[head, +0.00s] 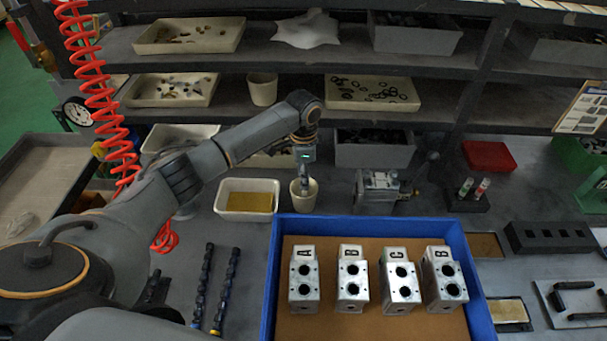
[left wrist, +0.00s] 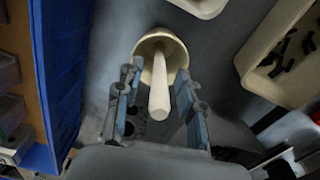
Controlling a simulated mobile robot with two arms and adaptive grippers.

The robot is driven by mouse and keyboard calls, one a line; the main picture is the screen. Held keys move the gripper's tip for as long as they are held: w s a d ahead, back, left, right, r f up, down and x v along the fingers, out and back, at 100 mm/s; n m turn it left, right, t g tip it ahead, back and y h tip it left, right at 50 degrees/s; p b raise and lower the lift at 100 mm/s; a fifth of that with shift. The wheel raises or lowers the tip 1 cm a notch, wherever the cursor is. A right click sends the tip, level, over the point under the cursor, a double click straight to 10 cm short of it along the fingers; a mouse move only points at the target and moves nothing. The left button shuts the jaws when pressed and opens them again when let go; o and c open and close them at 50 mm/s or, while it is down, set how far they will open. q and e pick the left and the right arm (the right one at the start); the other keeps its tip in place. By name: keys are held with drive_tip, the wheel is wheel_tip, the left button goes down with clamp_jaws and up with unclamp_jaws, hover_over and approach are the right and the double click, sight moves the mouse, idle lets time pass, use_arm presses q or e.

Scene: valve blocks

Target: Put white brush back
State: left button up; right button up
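A cream cup (head: 304,195) stands on the bench behind the blue tray, and it also shows in the left wrist view (left wrist: 174,45). The white brush's pale handle (left wrist: 159,92) sticks up out of the cup; its bristle end is hidden. My left gripper (head: 304,178) is right above the cup, pointing down. In the left wrist view its two fingers (left wrist: 160,76) are apart, one on each side of the handle, with visible gaps. In the head view the brush is hard to make out behind the gripper. My right gripper is not in view.
The blue tray (head: 376,222) in front holds several metal valve blocks (head: 352,278). A cream bin (head: 248,214) with yellowish contents stands left of the cup. A metal fixture (head: 378,186) is to its right. Shelves with bins rise behind. Two dark rods (head: 226,290) lie left of the tray.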

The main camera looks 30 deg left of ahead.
use_arm(q)
wheel_tip(320, 180, up, 12)
drive_tip(key=shift+r+b, duration=0.15)
drive_tip(key=shift+b, duration=0.8)
